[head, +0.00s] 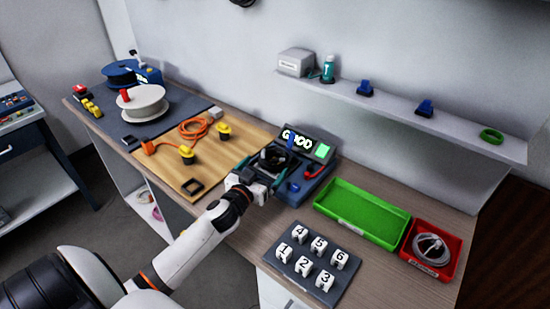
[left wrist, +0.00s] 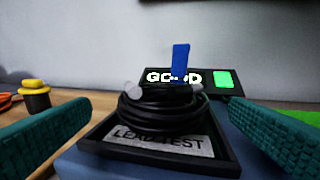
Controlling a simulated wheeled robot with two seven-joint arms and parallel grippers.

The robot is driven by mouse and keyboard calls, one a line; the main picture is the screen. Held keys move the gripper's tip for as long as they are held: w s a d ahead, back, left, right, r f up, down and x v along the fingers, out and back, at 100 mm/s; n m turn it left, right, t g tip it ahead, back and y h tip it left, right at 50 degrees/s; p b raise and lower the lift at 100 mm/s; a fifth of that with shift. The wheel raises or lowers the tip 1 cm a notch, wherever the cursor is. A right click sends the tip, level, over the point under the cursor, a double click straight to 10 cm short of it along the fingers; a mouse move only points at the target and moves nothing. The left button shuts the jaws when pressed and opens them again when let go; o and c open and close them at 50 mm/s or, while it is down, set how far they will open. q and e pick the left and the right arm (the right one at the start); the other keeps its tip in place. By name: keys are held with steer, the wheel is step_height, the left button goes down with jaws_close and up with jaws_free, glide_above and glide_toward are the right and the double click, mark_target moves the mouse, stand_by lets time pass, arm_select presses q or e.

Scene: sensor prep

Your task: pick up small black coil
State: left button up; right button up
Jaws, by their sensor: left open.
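The small black coil (left wrist: 160,112) sits in a black tray (left wrist: 105,142) labelled as a lead test, on the blue-grey test device. In the head view the coil (head: 272,158) is partly covered by my left gripper (head: 263,173). In the left wrist view my left gripper (left wrist: 162,135) is open, with one teal finger on each side of the coil and a gap to it on both sides. The tester's display (left wrist: 190,79) reads "GOOD" beside a lit green square. A blue upright piece (left wrist: 181,60) stands behind the coil. My right gripper is not in view.
An empty green tray (head: 362,212) and a red bin (head: 431,248) holding a grey cable lie to the right. A dark plate with numbered white blocks (head: 303,259) is in front. A wooden board (head: 203,165) with an orange cable is to the left.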

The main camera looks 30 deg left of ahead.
mark_target(270, 162)
arm_select(q)
steer(key=shift+w, duration=0.35)
steer(key=w+p, duration=0.1)
steer(key=w, duration=0.3)
steer(key=shift+w+a, duration=0.15)
steer(key=shift+w+f, duration=0.1)
steer(key=shift+w, duration=0.25)
steer(key=c, duration=0.9)
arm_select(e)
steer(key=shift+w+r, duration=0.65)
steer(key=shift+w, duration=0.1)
